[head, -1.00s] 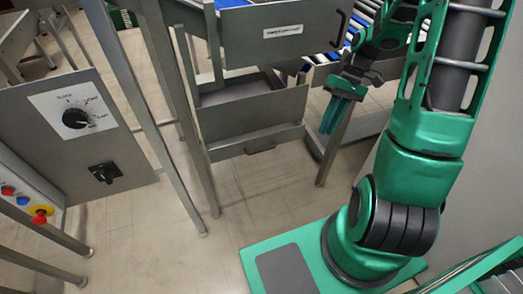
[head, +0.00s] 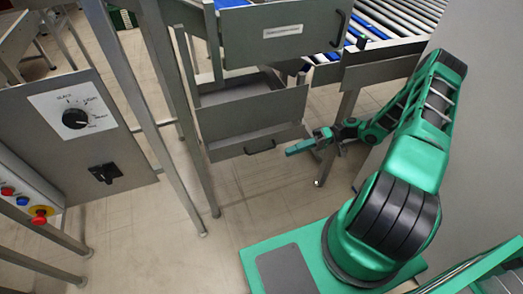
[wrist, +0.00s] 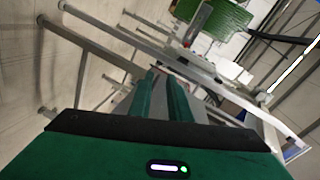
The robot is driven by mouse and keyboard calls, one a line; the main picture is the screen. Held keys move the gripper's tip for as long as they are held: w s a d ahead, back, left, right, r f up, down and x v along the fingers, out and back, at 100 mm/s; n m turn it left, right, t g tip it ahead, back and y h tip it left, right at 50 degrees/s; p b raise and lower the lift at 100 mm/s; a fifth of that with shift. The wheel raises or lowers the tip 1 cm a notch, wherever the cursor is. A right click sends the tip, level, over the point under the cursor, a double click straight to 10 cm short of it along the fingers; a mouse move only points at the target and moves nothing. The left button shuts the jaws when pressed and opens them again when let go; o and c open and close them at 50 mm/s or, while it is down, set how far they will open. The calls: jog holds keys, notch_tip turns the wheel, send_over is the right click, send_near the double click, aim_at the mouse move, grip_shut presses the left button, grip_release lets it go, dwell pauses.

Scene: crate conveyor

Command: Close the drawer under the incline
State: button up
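The grey drawer (head: 250,125) under the incline is pulled out in the head view; its hollow inside shows behind the front panel. Its dark bar handle (head: 260,149) is at the lower edge of the front. My gripper (head: 288,151) is just right of the drawer front, low down, near handle height, with its green fingers pointing left. In the wrist view the two fingers (wrist: 161,78) lie close together with nothing seen between them. I cannot tell whether the gripper touches the drawer; a small gap seems to lie between it and the handle.
Above the drawer is a grey labelled panel (head: 283,32) with a black handle. A roller conveyor (head: 395,22) runs at the upper right. A control panel (head: 75,130) with a dial and buttons stands at the left. Metal legs (head: 190,130) stand left of the drawer. The floor before it is clear.

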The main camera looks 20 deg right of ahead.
aim_at(262, 150)
jog(key=w+a+t+y, duration=0.1)
jog(key=a+t, duration=0.1)
jog(key=a, duration=0.1)
jog(key=w+a+t+y, duration=0.1)
jog(key=w+a+t, duration=0.1)
jog(key=a, duration=0.2)
jog(key=w+a+f+t+y, duration=0.1)
jog(key=w+a, duration=0.1)
jog(key=a, duration=0.2)
jog(key=shift+w+f+m+t, duration=0.1)
jog(key=shift+m+t, duration=0.2)
jog(key=shift+t, duration=0.1)
grip_shut()
